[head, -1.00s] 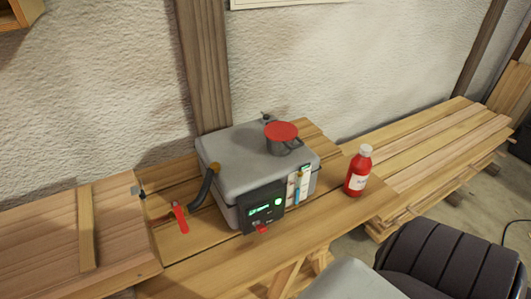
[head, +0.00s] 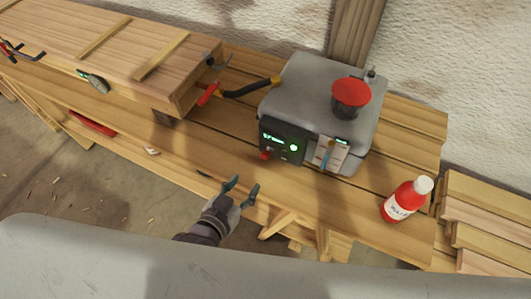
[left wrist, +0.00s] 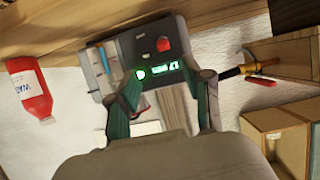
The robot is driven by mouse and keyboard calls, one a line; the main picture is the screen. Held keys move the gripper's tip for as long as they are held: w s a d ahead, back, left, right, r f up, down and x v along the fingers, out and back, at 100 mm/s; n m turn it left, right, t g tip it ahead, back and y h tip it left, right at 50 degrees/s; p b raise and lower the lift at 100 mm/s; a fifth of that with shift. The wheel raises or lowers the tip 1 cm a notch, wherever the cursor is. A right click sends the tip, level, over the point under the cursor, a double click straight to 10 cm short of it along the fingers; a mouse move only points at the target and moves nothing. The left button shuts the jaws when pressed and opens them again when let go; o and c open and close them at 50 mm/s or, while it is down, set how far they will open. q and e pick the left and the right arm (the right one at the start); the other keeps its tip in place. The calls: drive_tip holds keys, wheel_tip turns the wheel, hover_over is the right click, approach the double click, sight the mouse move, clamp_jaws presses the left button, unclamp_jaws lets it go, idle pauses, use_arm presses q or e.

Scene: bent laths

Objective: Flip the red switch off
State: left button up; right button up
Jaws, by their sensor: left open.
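The red switch (head: 265,155) is at the lower left of the dark control panel (head: 283,145) on the front of the grey steam box machine (head: 320,90). The panel has a lit green display and a round green light. In the left wrist view the red switch (left wrist: 163,44) shows on the panel, above the green display. My left gripper (head: 241,187) is open and empty, in front of and below the panel, apart from it. In the left wrist view its two fingers (left wrist: 165,112) frame the panel from either side. My right gripper is not in view.
A red bottle (head: 403,203) stands at the bench's right end. A red-topped pot (head: 350,98) sits on the machine. A dark hose (head: 247,90) with a red-handled valve (head: 208,94) runs to the long wooden box (head: 130,50) at left. The bench front (head: 190,160) is fairly clear.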

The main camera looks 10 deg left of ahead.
use_arm(q)
drive_tip(key=p, duration=0.1)
approach(264, 157)
drive_tip(key=w, duration=0.3)
drive_tip(key=x, duration=0.7)
drive_tip(key=shift+d+f+p, duration=0.3)
drive_tip(key=shift+d+f, duration=0.15)
drive_tip(key=shift+f, duration=0.05)
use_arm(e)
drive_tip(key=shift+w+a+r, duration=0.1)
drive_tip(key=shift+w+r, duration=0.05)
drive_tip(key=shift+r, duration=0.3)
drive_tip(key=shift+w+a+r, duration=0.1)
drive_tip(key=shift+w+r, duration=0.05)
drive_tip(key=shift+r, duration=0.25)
use_arm(q)
drive_tip(key=shift+s, duration=0.1)
clamp_jaws()
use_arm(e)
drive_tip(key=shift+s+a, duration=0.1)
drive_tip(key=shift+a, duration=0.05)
